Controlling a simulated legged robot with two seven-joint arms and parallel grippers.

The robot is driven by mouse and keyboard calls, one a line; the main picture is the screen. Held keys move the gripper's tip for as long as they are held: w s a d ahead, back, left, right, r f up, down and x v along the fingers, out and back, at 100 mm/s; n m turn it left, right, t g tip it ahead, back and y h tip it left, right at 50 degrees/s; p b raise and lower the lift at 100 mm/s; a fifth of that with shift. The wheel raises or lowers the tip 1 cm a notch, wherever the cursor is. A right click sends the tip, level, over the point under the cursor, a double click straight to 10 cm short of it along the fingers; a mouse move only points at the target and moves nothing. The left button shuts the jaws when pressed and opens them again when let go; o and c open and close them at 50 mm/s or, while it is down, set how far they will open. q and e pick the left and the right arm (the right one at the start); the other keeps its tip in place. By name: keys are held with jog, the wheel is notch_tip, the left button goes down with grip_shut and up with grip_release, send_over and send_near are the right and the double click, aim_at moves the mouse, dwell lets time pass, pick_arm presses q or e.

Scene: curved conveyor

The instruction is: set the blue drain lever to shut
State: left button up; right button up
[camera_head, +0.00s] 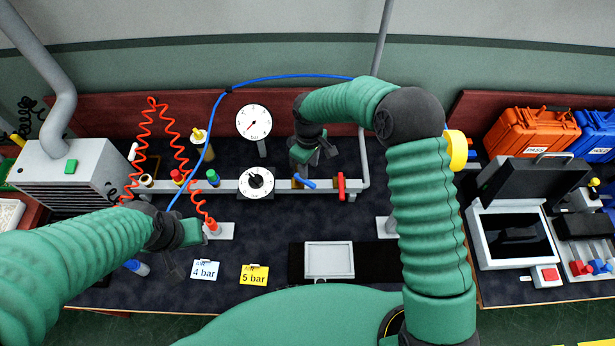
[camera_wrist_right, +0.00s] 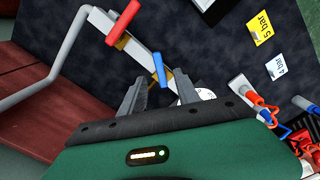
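The blue drain lever (camera_head: 305,183) sits on the grey pipe, lying slanted close to the pipe's line in the head view. In the right wrist view the blue lever (camera_wrist_right: 160,70) lies just beyond the gap between my fingertips. My right gripper (camera_head: 313,157) hangs above and behind the lever in the head view; its two fingers (camera_wrist_right: 157,92) are apart with nothing between them. Contact with the lever cannot be seen. My left gripper (camera_head: 178,262) is low at the left near the 4 bar card, with its fingers partly hidden.
A red lever (camera_head: 341,187) stands across the pipe (camera_head: 325,187) to the right of the blue one. A black and white dial (camera_head: 255,181) is to its left, and a round gauge (camera_head: 254,122) behind. A coiled red hose (camera_head: 187,160) and blue hose (camera_head: 215,110) are at the left.

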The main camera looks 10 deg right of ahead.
aim_at(310, 182)
jog(key=f, duration=0.3)
jog(key=f+p, duration=0.1)
jog(key=f, duration=0.3)
jog(key=shift+w+d+f, duration=0.15)
jog(key=shift+d+f, duration=0.05)
jog(key=shift+f, duration=0.6)
grip_shut()
dwell(0.4)
